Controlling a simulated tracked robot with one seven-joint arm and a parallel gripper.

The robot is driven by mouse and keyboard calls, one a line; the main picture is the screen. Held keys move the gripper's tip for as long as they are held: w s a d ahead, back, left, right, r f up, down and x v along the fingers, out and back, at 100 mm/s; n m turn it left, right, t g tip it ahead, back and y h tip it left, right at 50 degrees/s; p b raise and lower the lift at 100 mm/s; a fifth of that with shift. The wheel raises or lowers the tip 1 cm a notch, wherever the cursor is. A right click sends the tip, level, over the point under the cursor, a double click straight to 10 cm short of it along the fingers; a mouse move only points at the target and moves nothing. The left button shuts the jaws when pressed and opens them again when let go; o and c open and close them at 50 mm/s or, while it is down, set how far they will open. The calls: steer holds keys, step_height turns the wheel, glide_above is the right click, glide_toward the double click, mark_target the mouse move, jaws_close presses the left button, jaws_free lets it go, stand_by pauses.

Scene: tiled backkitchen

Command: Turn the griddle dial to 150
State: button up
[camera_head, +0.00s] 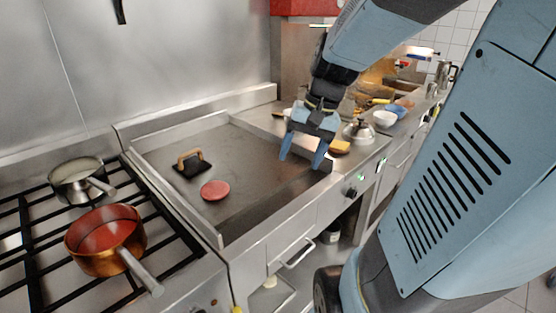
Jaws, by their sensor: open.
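The griddle (250,200) is a flat steel plate with raised edges in the middle of the counter. A small dark dial (352,192) sits on the steel front panel at the griddle's right end, next to a small green-lit spot (361,178). The dial's marks are too small to read. My gripper (301,158) is open and empty, with its blue fingers pointing down over the griddle's right part. It is above and to the left of the dial, apart from it.
A red round patty (215,190) and a black press with a wooden handle (190,163) lie on the griddle. A copper pan (104,256) and a steel pan (76,190) stand on the burners at left. A kettle (359,132), yellow sponge (340,147) and white bowl (385,118) stand at right.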

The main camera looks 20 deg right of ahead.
steer(key=w+d+f+m+t+y, duration=0.2)
steer(key=w+d+f+m+y, duration=0.2)
steer(key=d+f+m, duration=0.35)
steer(key=w+d+f+m+t+y, duration=0.25)
steer(key=d+f+m+y, duration=0.25)
steer(key=d+f, duration=0.45)
steer(key=m+t+h, duration=0.5)
steer(key=m+t, duration=0.6)
steer(key=m, duration=0.3)
glide_toward(355, 196)
steer(key=shift+n, duration=0.25)
steer(key=x, duration=0.8)
steer(key=shift+w+r, duration=0.1)
steer(key=shift+w, duration=0.2)
steer(key=shift+c, duration=0.4)
steer(key=c, duration=1)
